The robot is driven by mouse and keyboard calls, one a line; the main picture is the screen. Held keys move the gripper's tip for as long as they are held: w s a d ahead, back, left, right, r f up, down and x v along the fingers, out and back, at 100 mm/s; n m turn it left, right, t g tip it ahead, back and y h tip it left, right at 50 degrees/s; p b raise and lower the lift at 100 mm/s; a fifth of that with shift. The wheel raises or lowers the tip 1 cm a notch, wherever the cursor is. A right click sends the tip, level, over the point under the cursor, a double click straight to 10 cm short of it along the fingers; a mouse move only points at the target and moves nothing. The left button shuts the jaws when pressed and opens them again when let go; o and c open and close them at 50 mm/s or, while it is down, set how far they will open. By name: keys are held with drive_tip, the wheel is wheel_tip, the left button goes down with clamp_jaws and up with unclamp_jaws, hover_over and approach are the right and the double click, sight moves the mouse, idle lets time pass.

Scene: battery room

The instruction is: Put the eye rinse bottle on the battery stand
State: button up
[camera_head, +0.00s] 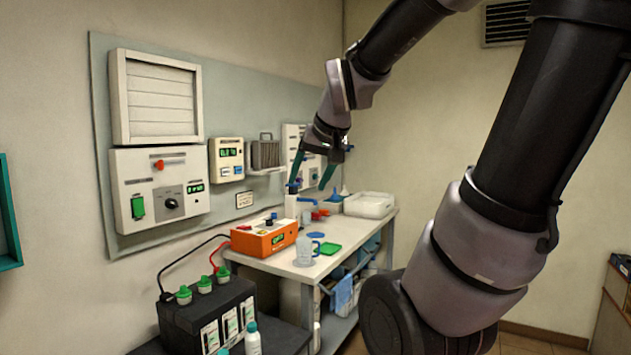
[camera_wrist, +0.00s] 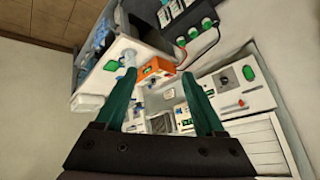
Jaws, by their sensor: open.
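My gripper (camera_head: 316,170) is open and empty, its two teal fingers apart above the far part of the white bench. The fingers also show in the wrist view (camera_wrist: 160,74), with nothing between them. A white bottle with a teal cap (camera_head: 253,340) is at the bottom edge of the head view, in front of the black battery; I cannot tell for sure that it is the eye rinse bottle. A white container (camera_head: 291,206) stands on the bench below my gripper, partly hidden. The dark battery stand (camera_head: 290,338) carries the black battery (camera_head: 203,311) with green caps.
The white bench (camera_head: 345,235) holds an orange charger (camera_head: 264,239), a clear jug (camera_head: 304,252), a green pad (camera_head: 328,248) and a white tub (camera_head: 369,205). Red and black cables run from charger to battery. A panel (camera_head: 160,190) with switches is on the wall behind.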

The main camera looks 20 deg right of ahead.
drive_tip(key=s+a+y, duration=0.1)
drive_tip(key=s+a, duration=0.1)
drive_tip(key=s, duration=0.7)
drive_tip(key=shift+a+r+m+g+y, duration=0.3)
drive_tip(key=shift+m+g, duration=0.1)
